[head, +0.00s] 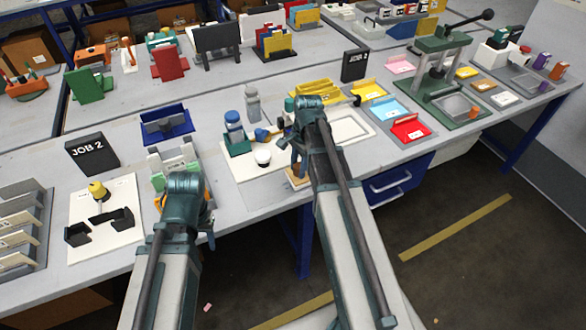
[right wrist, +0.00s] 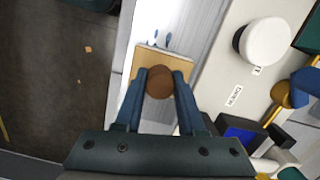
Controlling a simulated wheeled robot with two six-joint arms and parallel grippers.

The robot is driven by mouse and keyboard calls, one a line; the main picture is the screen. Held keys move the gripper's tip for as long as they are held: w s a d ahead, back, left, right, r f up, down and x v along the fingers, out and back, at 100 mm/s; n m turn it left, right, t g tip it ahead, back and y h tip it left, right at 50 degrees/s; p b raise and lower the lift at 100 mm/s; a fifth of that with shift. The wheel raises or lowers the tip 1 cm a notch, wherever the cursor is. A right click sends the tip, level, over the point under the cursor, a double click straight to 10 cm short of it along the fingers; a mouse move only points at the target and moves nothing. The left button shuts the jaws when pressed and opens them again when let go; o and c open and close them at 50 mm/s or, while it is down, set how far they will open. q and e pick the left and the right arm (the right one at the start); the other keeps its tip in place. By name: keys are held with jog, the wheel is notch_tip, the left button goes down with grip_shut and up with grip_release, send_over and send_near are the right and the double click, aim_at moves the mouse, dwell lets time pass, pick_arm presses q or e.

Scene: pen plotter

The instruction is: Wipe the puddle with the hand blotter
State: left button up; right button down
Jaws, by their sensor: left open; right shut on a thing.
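The hand blotter has a brown round knob (right wrist: 159,82) on a flat tan wooden base (right wrist: 148,62). In the head view the blotter (head: 298,181) is at the table's front edge, beside the white board. My right gripper (head: 298,165) is shut on the knob; its blue fingers (right wrist: 159,90) flank it in the right wrist view. The puddle (right wrist: 160,39) shows as small blue drops on the pale surface just past the base's far edge. In the head view my arm and gripper hide it. My left gripper (head: 209,238) hangs at the front edge, open and mostly hidden by its wrist.
A white board (head: 240,170) carries a white round-topped piece (head: 262,157), a blue-capped bottle (head: 233,123) and a yellow-and-blue item (head: 267,134). A green-and-white rack (head: 175,162) stands close beyond my left wrist. Coloured trays (head: 410,130) lie to the right.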

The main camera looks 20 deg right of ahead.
jog(key=shift+d+r, duration=0.1)
jog(key=shift+s+a+f, duration=0.1)
jog(key=shift+a+f, duration=0.1)
jog(key=shift+a, duration=1.7)
jog(key=shift+a, duration=0.1)
jog(key=shift+a+r, duration=0.1)
jog(key=shift+a, duration=1.65)
notch_tip(320, 180, up, 6)
jog(key=p, duration=0.6)
